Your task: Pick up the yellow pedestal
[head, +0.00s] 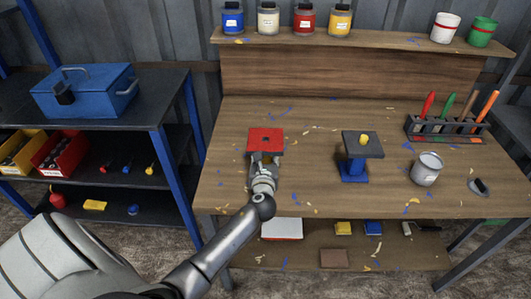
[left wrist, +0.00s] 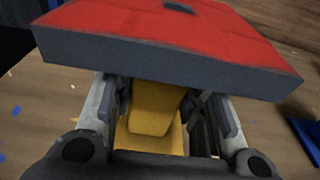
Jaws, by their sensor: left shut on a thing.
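The yellow pedestal (left wrist: 155,110) shows in the left wrist view as a yellow column under a red-topped square plate (left wrist: 180,25) with a dark slot. In the head view the red plate (head: 266,141) stands on the left part of the workbench, and the yellow column below it is mostly hidden by my gripper. My left gripper (head: 265,170) reaches in from the front under the plate. Its two fingers (left wrist: 160,115) are on either side of the yellow column, shut on it. Whether the base touches the bench is hidden. My right gripper is in neither view.
A blue pedestal (head: 354,168) with a dark top and a small yellow piece stands to the right on the bench (head: 310,190). Farther right are a metal can (head: 427,169) and a rack (head: 446,130) of colored-handled tools. Jars line the shelf (head: 380,40) behind. A blue toolbox (head: 85,91) sits left.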

